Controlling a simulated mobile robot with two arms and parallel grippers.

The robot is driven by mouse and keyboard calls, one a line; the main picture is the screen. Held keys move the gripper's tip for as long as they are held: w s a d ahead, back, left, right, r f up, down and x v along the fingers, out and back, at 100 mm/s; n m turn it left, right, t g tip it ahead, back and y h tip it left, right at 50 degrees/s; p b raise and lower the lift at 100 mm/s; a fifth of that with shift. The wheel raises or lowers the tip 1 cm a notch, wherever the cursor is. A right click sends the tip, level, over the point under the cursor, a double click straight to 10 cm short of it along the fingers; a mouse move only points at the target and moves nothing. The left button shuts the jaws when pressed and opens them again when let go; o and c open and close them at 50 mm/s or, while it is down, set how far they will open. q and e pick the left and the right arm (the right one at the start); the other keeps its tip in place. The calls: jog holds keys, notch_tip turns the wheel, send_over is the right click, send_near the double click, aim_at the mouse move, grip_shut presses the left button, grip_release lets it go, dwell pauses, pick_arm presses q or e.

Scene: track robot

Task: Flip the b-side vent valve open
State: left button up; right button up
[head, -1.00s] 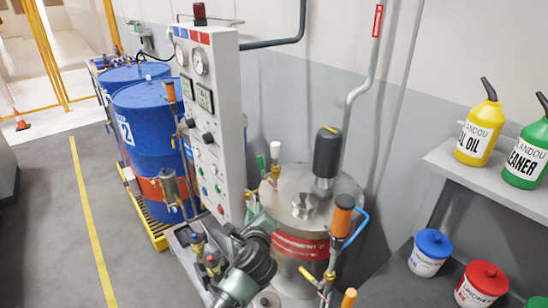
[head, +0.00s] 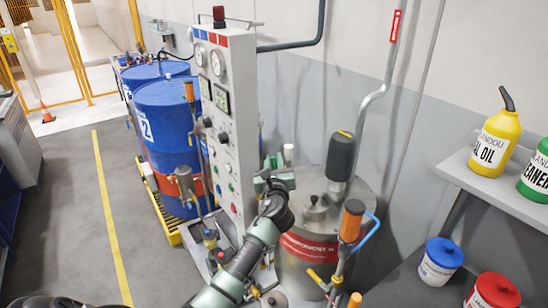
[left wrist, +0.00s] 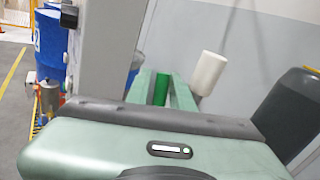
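The drum-like steel tank (head: 300,245) with a red component label stands right of the control panel. At its back left, a green handle (head: 270,161) and a white handle (head: 288,152) stand upright. Neither shows a readable vent label. My left gripper (head: 275,180) is just in front of and below them in the head view. In the left wrist view its fingers are apart, with the green handle (left wrist: 160,88) showing in the gap; I cannot tell whether they touch it. The white handle (left wrist: 208,72) is right of the fingers. My right gripper is not in view.
The panel (head: 225,130) rises close at the left of my gripper. A dark cylinder (head: 340,157) tops the tank, and an orange-handled valve (head: 352,221) stands at its front right. Blue drums (head: 165,130) are behind the panel. A shelf (head: 490,192) holds bottles at right.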

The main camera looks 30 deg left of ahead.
pick_arm(q)
jog(key=shift+x, duration=0.8)
grip_shut()
jog(key=m+t+b, duration=0.1)
jog(key=b, duration=0.2)
jog(key=d+r+m+t+y+b, duration=0.1)
jog(key=b, duration=0.3)
jog(key=shift+s+d, duration=0.2)
jog(key=shift+s, duration=0.05)
grip_release()
